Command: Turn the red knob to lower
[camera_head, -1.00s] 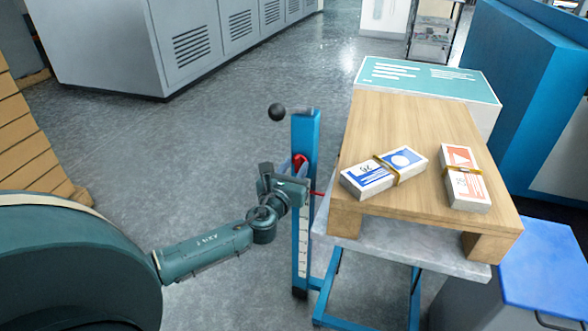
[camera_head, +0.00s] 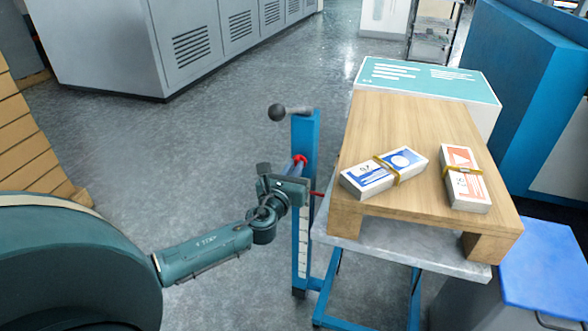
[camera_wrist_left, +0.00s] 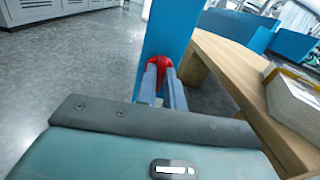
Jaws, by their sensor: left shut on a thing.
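The red knob (camera_head: 301,160) sits on the blue upright post (camera_head: 306,130) at the left side of the lift table. In the left wrist view the red knob (camera_wrist_left: 159,64) shows between the two fingers. My left gripper (camera_head: 298,172) is at the post, shut on the red knob; its fingers (camera_wrist_left: 160,78) reach up to either side of it. Part of the knob is hidden by the fingers. The grey table top (camera_head: 400,246) is to the right of the post. My right gripper is not in view.
A wooden riser (camera_head: 395,125) stands on the table top with a blue-and-white bundle (camera_head: 372,176) and an orange-and-white bundle (camera_head: 463,172). A black ball lever (camera_head: 277,112) sticks out left at the post's top. Open floor lies left of the post.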

